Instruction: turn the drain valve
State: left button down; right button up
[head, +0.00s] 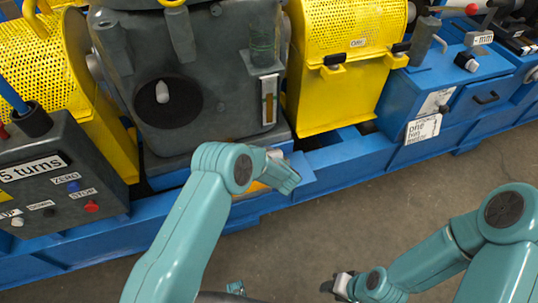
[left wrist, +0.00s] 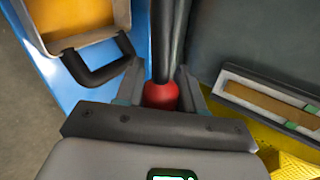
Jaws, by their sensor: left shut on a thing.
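In the left wrist view a red knob (left wrist: 160,95) sits between the fingers of my left gripper (left wrist: 162,90), at the end of dark rods (left wrist: 172,35). The gripper is shut on this red knob, which looks like the drain valve's handle. In the head view my left gripper (head: 277,158) is low at the front of the dark grey gearbox housing (head: 215,105), below its sight gauge (head: 268,100). My own arm hides the knob there. My right gripper (head: 340,284) is low over the floor, away from the machine; its jaws are too small to judge.
A tray with a yellowish inside (left wrist: 75,22) and a dark handle (left wrist: 100,68) lies beside the knob. Yellow perforated guards (head: 340,70) flank the housing. A control box (head: 55,180) stands at left. The blue machine base (head: 350,160) runs along the front; the floor (head: 350,220) before it is clear.

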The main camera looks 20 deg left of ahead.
pick_arm(q)
jog(key=shift+a, duration=0.1)
jog(key=c, duration=0.7)
grip_release()
jog(key=p+v, duration=0.3)
jog(key=v, duration=1.3)
jog(key=shift+s, duration=0.15)
